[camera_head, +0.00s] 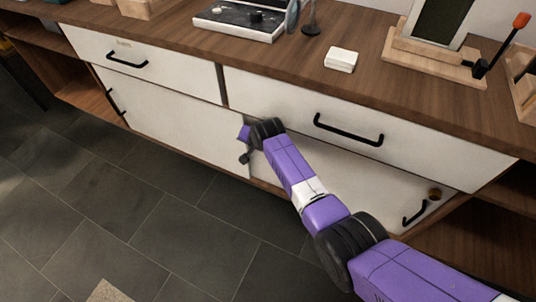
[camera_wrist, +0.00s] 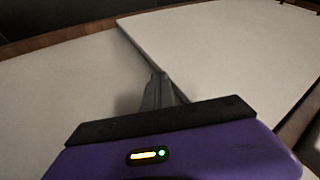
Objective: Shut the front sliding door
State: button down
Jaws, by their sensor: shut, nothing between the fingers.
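The lower cabinet front has two white sliding panels side by side. The left panel (camera_head: 180,122) has a black handle (camera_head: 115,103) at its left end. The right panel (camera_head: 365,185) has a black handle (camera_head: 414,213) at its right end and is partly hidden by my arm. My gripper (camera_head: 245,148) is at the seam between them. In the wrist view my closed fingers (camera_wrist: 160,88) point at that seam, with a panel on each side; the right-hand one (camera_wrist: 220,50) seems to stand proud. I cannot tell whether the fingers touch an edge.
Two white drawers with black handles (camera_head: 128,61) (camera_head: 348,131) sit above the panels. The wooden top (camera_head: 300,60) carries a white block (camera_head: 341,59) and wooden stands. Open shelves (camera_head: 490,235) are at the right. The tiled floor (camera_head: 110,190) in front is clear.

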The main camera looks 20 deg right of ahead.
jog(key=shift+w+a+r+b, duration=0.15)
jog(key=shift+w+a+b, duration=0.6)
jog(key=shift+w+a, duration=0.4)
